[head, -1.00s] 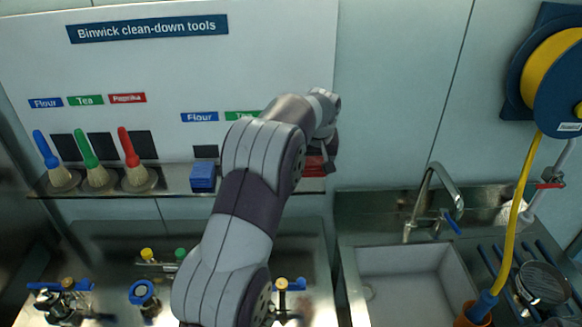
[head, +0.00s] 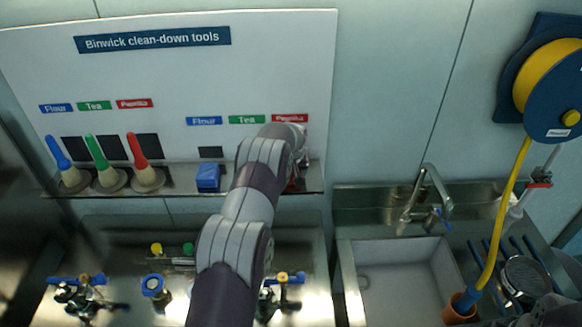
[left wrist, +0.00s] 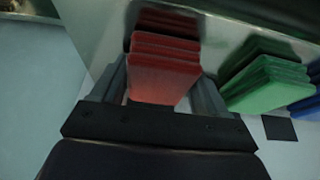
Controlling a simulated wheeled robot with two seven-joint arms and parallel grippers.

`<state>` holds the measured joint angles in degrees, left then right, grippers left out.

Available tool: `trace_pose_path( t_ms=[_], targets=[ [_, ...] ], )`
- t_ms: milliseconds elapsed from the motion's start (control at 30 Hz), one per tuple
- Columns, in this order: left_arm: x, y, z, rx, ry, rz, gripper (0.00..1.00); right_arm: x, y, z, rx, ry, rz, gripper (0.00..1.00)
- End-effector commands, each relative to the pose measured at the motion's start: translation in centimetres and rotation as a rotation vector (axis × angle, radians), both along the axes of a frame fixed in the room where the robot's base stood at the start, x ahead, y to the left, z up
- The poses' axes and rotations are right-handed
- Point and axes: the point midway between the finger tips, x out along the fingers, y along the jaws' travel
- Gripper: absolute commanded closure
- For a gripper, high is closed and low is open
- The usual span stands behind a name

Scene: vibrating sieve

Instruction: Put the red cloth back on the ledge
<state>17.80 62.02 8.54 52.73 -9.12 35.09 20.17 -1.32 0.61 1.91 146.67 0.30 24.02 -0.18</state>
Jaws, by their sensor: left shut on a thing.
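My left gripper (head: 298,184) is at the right end of the metal ledge (head: 178,188), under the red Paprika label. In the left wrist view its two fingers stand either side of the folded red cloth (left wrist: 163,82), shut on it. The cloth's far end meets its reflection in the shiny ledge, so it is at or very close to the surface; I cannot tell if it fully rests there. A folded green cloth (left wrist: 266,85) lies beside it, apart, with a blue cloth (left wrist: 307,103) beyond. My arm hides the green cloth in the head view.
Three coloured-handled brushes (head: 105,178) stand on the ledge's left part. The blue cloth (head: 208,177) also shows in the head view. The labelled white board (head: 180,75) is behind the ledge. A sink (head: 400,280) with a tap (head: 425,195) is at the right.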

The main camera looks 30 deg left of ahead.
Motion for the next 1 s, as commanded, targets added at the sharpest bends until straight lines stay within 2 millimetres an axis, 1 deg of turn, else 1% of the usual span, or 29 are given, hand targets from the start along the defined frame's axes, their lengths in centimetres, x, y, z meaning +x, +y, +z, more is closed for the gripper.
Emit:
trace_pose_path(
  t_ms=[167, 200, 233, 267, 467, 567, 633, 767, 900, 1000],
  targets=[
    [0.0, 0.0, -0.4, 0.0, 0.0, 0.0, 0.59, 0.0, 0.0, -0.5, 0.0, 0.0, 0.0, 0.57],
    [0.0, 0.0, -0.3, -0.001, 0.001, 0.0, 0.16, 0.0, 0.0, -0.4, 0.0, 0.0, 0.0, 0.57],
    [0.0, 0.0, -0.2, -0.001, 0.001, 0.0, 0.06, 0.0, 0.0, -0.3, 0.0, 0.0, 0.0, 0.57],
    [0.0, 0.0, -0.2, -0.001, 0.001, 0.0, 0.0, 0.0, 0.0, -0.3, 0.0, 0.0, 0.0, 0.57],
    [0.0, 0.0, -0.2, -0.001, 0.001, 0.0, 0.0, 0.0, 0.0, -0.3, 0.0, 0.0, 0.0, 0.57],
    [0.0, 0.0, 0.2, -0.001, 0.001, 0.0, 0.0, 0.0, 0.0, 0.2, 0.0, 0.0, 0.0, 0.57],
    [-0.2, -0.1, 0.4, 0.001, -0.001, 0.0, 0.0, 0.0, 0.0, -0.6, 0.0, 0.0, 0.0, 0.57],
    [-1.0, -0.7, 2.5, 0.001, -0.004, 0.0, 0.0, 0.0, 0.0, -2.0, 0.0, 0.0, 0.0, 0.57],
    [-2.1, -1.3, 5.6, 0.002, -0.005, 0.0, 0.0, 0.0, 0.0, -3.6, 0.0, 0.001, 0.0, 0.57],
    [-2.8, -1.7, 7.6, 0.001, -0.004, 0.0, 0.0, 0.0, 0.0, -4.4, 0.0, 0.001, 0.0, 0.57]
  ],
)
